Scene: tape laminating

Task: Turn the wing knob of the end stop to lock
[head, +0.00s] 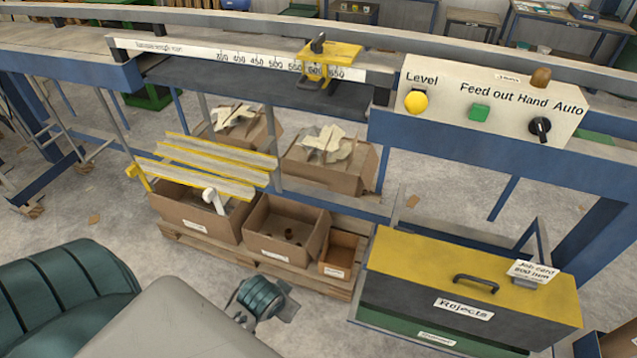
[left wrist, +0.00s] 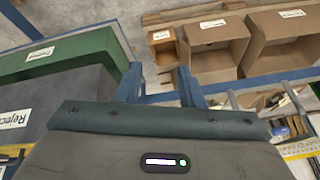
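The yellow end stop (head: 340,54) sits on the rail over the white number scale (head: 250,56), at its higher-number end. Its dark wing knob (head: 318,44) stands up on top; whether it is locked cannot be told. My left gripper (left wrist: 160,88) shows in the left wrist view with its two fingers apart and nothing visible between them. It points at the crates and rejects box below the rail, well away from the end stop. The end stop is not in the left wrist view. My right gripper is not seen in either view.
A control panel (head: 470,105) with a yellow button, green button and dark switch stands right of the end stop. The yellow-lidded rejects box (head: 400,250) is below it. Cardboard crates (head: 265,247) and yellow-edged strips (head: 200,172) lie under the rail. The rail's front is clear.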

